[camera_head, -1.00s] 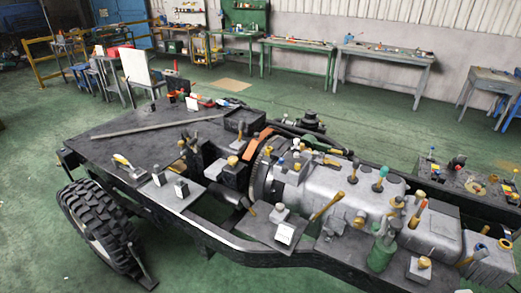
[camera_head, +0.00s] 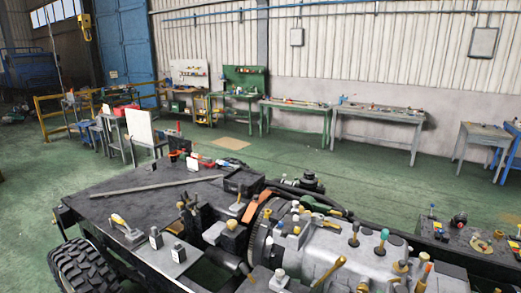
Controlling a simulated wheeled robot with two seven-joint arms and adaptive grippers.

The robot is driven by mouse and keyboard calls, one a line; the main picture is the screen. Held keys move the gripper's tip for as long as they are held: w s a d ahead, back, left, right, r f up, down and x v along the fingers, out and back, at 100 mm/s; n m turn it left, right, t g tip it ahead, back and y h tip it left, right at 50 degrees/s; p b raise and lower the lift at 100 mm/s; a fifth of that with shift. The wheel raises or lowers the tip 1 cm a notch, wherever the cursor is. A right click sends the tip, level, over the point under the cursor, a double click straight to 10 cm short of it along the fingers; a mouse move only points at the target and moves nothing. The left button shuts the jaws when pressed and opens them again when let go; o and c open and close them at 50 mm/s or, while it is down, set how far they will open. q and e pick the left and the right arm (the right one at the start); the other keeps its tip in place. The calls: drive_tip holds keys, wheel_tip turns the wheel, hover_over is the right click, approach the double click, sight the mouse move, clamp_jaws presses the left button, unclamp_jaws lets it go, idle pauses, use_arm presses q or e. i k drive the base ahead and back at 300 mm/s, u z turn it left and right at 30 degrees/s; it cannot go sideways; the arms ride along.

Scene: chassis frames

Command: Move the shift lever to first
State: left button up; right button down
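The chassis frame carries a grey gearbox housing (camera_head: 322,247) at the lower right of the head view. Several knobbed levers stand up from it, among them one with a teal-green knob (camera_head: 384,235) and one with a dark shaft and pale knob (camera_head: 355,232). I cannot tell which of them is the shift lever, nor its gear position. The bottom edge of the picture cuts off the near part of the housing. Neither of my grippers shows.
A dark flat plate (camera_head: 110,203) with a long bar (camera_head: 155,187) lies on the chassis at left, above a black tyre (camera_head: 80,268). Workbenches (camera_head: 382,118) line the back wall. Green floor (camera_head: 370,165) lies open between chassis and benches.

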sight(356, 226)
drive_tip(key=u, duration=2.4)
drive_tip(key=k, duration=1.15)
drive_tip(key=z, duration=1.85)
drive_tip(key=i, duration=0.5)
drive_tip(key=u, duration=0.05)
